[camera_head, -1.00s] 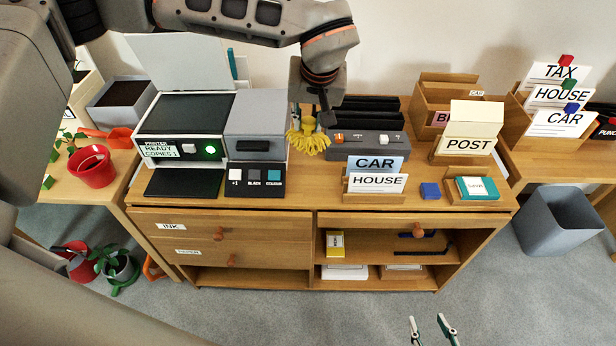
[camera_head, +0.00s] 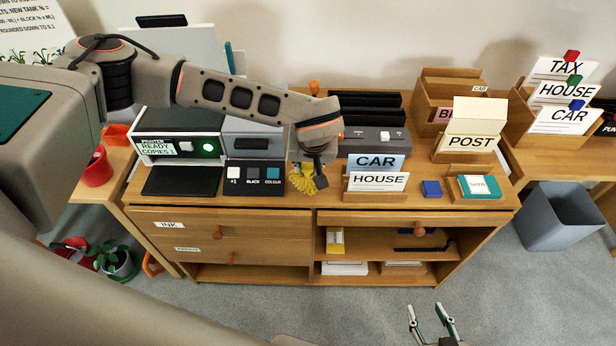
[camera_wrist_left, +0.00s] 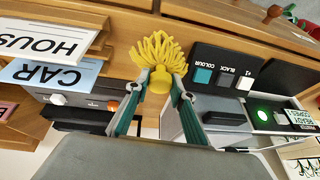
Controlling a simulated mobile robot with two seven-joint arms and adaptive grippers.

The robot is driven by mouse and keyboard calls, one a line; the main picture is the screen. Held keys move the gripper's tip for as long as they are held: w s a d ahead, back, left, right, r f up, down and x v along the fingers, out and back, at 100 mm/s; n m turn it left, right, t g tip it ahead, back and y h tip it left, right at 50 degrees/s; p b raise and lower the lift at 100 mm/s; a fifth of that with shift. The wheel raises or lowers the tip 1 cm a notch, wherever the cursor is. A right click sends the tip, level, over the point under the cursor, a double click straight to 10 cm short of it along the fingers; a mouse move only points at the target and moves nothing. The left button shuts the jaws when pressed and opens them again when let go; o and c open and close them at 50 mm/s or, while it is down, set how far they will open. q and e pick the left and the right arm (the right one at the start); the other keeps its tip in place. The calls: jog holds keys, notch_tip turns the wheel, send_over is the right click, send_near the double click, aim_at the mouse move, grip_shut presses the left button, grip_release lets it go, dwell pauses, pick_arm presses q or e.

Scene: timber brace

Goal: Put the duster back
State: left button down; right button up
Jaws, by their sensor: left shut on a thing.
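The yellow duster (camera_head: 300,182) has a mop-like head of loose strands. My left gripper (camera_wrist_left: 163,90) is shut on it, and the duster (camera_wrist_left: 158,52) shows between the fingertips in the left wrist view. In the head view, the duster is by the desk's front edge, right of the copy-button panel and left of the CAR and HOUSE cards. My left gripper's fingers are mostly hidden behind the wrist there. I cannot tell whether the strands touch the desk top. My right gripper (camera_head: 432,320) is open and empty over the floor, at the bottom of the view.
The printer (camera_head: 180,138) and grey scanner unit (camera_head: 253,140) stand to the left. The CAR card (camera_head: 376,161) and HOUSE card (camera_head: 378,181) stand close on the right. Black trays (camera_head: 365,105) and an orange knob (camera_head: 314,88) are behind. A blue block (camera_head: 431,190) lies further right.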

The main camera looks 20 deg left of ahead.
aim_at(309, 176)
pick_arm(q)
jog(key=shift+f, duration=2.4)
jog(key=shift+r, duration=0.1)
jog(key=c, duration=1.7)
grip_release()
